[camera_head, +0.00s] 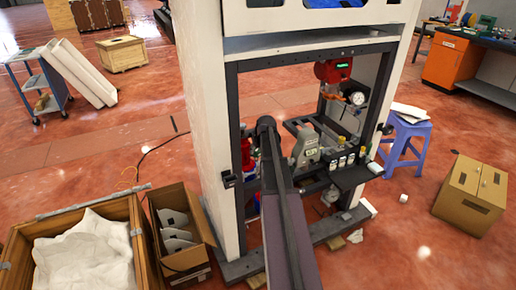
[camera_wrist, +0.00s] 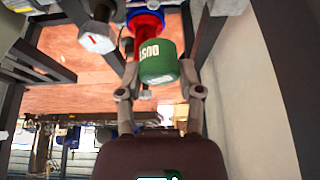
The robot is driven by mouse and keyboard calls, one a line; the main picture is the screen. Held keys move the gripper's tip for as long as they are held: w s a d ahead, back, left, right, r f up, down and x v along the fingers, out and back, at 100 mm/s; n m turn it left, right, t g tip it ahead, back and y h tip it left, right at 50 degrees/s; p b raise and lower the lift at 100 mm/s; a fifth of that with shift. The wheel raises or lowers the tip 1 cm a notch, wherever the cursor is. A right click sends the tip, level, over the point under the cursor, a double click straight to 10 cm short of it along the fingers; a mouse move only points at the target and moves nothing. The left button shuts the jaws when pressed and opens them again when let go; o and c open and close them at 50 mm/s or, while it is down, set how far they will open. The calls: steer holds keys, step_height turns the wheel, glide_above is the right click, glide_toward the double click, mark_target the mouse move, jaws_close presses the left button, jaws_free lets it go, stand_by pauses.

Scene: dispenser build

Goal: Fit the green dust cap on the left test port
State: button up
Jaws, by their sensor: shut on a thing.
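The green dust cap (camera_wrist: 158,64), with white lettering that appears upside down, sits between the fingers of my gripper (camera_wrist: 160,80) in the wrist view. My gripper is shut on it. A red and blue fitting (camera_wrist: 146,20) shows right behind the cap; I cannot tell whether the two touch. A grey hexagonal-headed part with a red mark (camera_wrist: 97,38) stands to the left of the cap. Which of these is the left test port is not clear. In the head view my arm reaches into the dark frame; the cap and my gripper cannot be made out there.
The dark-framed opening of the white cabinet (camera_head: 212,120) surrounds my arm. Inside, a grey device (camera_head: 305,147) and a red unit with a gauge (camera_head: 334,72) stand to the right. In the wrist view a dark upright and pale wall (camera_wrist: 240,90) lie close at right.

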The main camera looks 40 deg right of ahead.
mark_target(258, 165)
steer(key=shift+d+f, duration=0.15)
steer(key=shift+f, duration=0.05)
steer(key=shift+f, duration=0.1)
steer(key=shift+s+f+b, duration=0.1)
steer(key=shift+f+b, duration=1.85)
steer(key=shift+b, duration=0.25)
steer(key=shift+f+b, duration=1.5)
stand_by(0.3)
steer(key=o, duration=1.2)
steer(key=shift+c, duration=0.2)
steer(key=shift+o, duration=0.8)
